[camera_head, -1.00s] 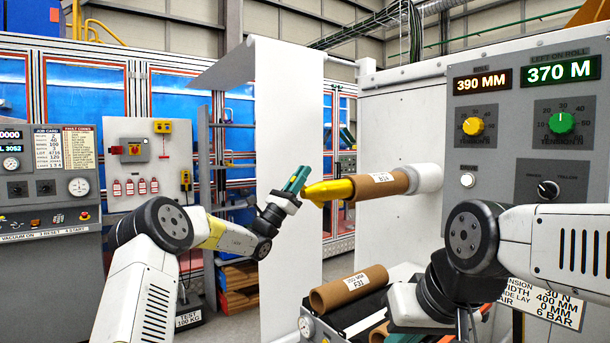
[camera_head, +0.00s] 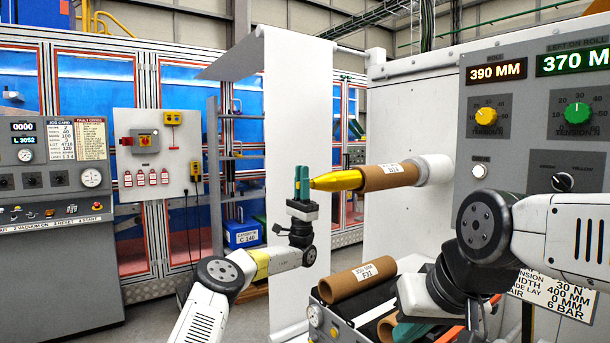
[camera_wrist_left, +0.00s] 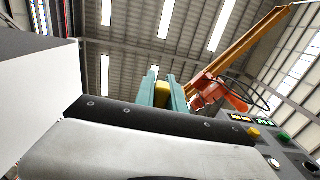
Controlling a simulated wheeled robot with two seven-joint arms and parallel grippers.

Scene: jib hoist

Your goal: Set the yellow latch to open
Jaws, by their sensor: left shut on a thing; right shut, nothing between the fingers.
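The yellow latch (camera_head: 336,181) appears to be the pointed yellow nose at the left end of a roll shaft carrying a brown cardboard core (camera_head: 388,177). My left gripper (camera_head: 301,182) stands upright at the tip of this nose, its teal fingers shut on it. In the left wrist view, a yellow piece (camera_wrist_left: 162,93) shows between the teal fingers; most of it is hidden. My right gripper (camera_head: 408,331) is low in the head view, partly hidden by its own arm, shut and empty, apart from the latch.
A loose brown core (camera_head: 357,280) lies on a dark cart below the shaft. A white web (camera_head: 291,140) hangs behind my left gripper. The grey control panel (camera_head: 535,120) stands at the right, close to my right arm. An orange jib (camera_wrist_left: 235,50) crosses overhead in the left wrist view.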

